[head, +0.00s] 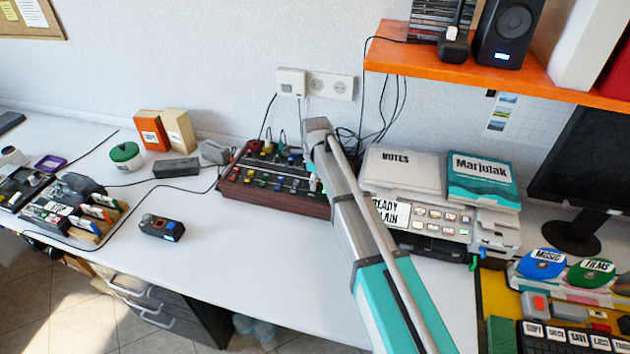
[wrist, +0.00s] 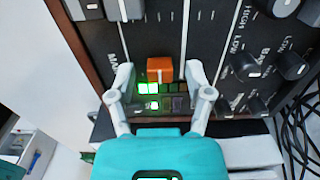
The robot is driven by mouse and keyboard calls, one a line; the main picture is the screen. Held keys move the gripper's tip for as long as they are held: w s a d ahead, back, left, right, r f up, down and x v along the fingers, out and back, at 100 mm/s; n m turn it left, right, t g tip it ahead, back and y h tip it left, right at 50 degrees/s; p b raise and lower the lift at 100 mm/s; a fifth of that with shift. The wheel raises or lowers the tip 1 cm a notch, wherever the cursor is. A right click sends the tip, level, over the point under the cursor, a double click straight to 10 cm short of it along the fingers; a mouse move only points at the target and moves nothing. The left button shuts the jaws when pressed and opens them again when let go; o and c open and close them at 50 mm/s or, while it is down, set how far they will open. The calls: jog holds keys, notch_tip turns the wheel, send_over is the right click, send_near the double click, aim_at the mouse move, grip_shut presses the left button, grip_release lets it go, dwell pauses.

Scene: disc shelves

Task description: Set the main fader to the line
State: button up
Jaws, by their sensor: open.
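The mixer (head: 262,194), a dark panel with wooden sides, stands at the back of the desk, partly behind my arm. In the wrist view its black panel (wrist: 215,45) fills the upper middle. An orange fader cap (wrist: 160,69) with a pale mark sits near the panel's lower edge, beside partly cut-off lettering starting "MA". My gripper (wrist: 160,72) is open, with one finger on each side of the cap and gaps showing. Green lit indicators (wrist: 148,88) are just below the cap. I cannot clearly tell which mark is the target line. In the head view the fingers are mostly hidden.
Black knobs (wrist: 290,65) stand to the right of the fader, and grey caps (wrist: 125,8) lie above it. A printer-like device with a notes box (head: 405,170) is right of the mixer. An orange shelf (head: 480,70) overhangs the right. The desk's front middle is clear.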

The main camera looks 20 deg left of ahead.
grip_shut()
jog(key=shift+w, duration=1.1)
grip_release()
jog(key=shift+s, duration=0.25)
